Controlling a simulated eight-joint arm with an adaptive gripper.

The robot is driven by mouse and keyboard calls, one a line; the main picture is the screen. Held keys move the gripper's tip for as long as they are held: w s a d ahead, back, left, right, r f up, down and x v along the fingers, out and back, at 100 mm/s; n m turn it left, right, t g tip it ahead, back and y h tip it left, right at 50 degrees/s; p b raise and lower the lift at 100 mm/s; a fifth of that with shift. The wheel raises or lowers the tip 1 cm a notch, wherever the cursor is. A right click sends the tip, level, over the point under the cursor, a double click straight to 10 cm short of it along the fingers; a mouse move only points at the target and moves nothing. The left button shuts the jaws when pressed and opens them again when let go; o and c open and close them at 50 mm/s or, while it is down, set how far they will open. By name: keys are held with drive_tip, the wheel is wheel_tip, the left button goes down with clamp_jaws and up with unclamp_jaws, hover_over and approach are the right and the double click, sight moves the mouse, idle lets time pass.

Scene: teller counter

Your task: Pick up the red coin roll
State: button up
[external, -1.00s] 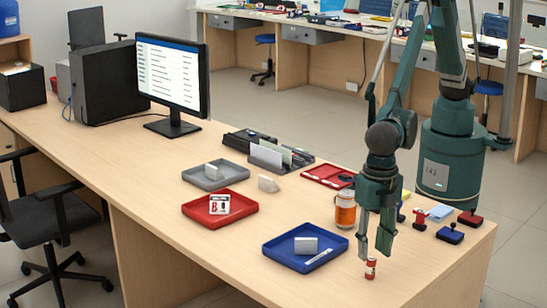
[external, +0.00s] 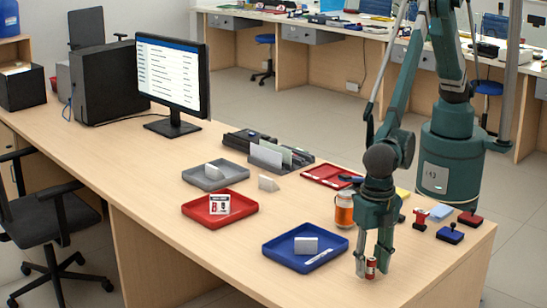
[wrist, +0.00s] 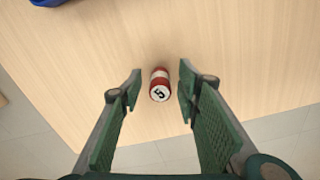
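The red coin roll (external: 371,268) stands upright on the counter near its front edge, right of the blue tray. In the wrist view the red coin roll (wrist: 160,86) shows a white end marked 5 and lies between and just beyond the fingertips. My gripper (external: 373,268) is lowered over it, with a finger on either side. In the wrist view my gripper (wrist: 160,88) is open, with gaps between both fingers and the roll.
The blue tray (external: 275,253) with a white block is left of my gripper. An orange jar (external: 345,210) stands behind it. Stamps, including a blue one (external: 450,233), stand to the right. The counter's front edge is close.

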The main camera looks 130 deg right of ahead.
drive_tip(key=shift+f, duration=0.6)
drive_tip(key=shift+c, duration=0.6)
clamp_jaws()
